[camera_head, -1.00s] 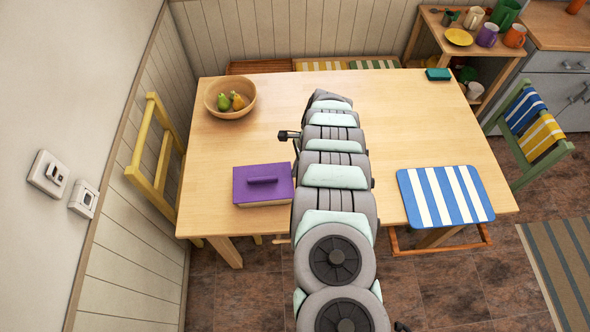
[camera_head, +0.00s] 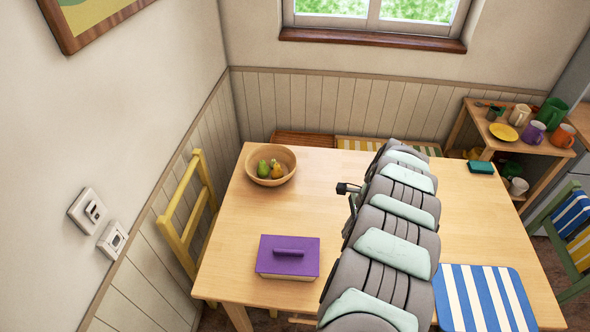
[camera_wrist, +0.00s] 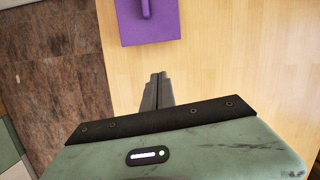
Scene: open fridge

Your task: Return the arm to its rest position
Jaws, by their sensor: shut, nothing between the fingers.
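My gripper (camera_wrist: 157,88) shows in the wrist view with its two fingers together and nothing between them. It points over the bare wooden table top, just below the purple-lidded box in that picture. In the head view my arm (camera_head: 395,235) reaches up over the table from the bottom edge, and its links hide the gripper. A small dark part of my arm sticks out on its left side.
The wooden table (camera_head: 240,215) bears a purple-lidded box (camera_head: 288,257), a bowl (camera_head: 287,157) of fruit, a striped mat (camera_head: 485,300) and a teal box (camera_head: 481,167). A yellow chair (camera_head: 187,215) stands left. A shelf (camera_head: 545,150) with mugs stands back right.

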